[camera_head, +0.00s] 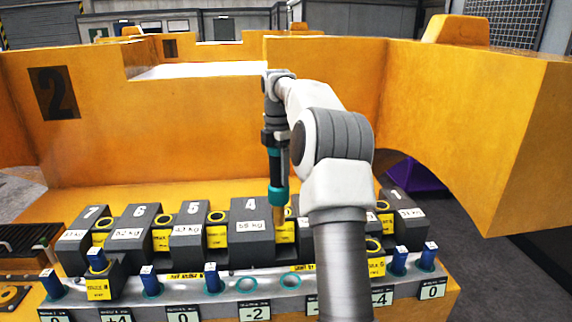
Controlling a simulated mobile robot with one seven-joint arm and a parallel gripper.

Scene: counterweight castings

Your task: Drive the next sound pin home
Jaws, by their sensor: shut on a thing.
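My gripper (275,138) points down and is shut on a tool (278,170) with a dark and teal body and a brass-coloured tip (279,214). Blue pins stand upright in teal rings on the front rail, including one at the middle (212,278) and one at the right (428,257). Another blue pin (97,259) stands in a dark block. Which pins are sound cannot be told.
My arm hides part of the row. A tall orange wall (170,130) rises behind. Number plates (256,312) line the front.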

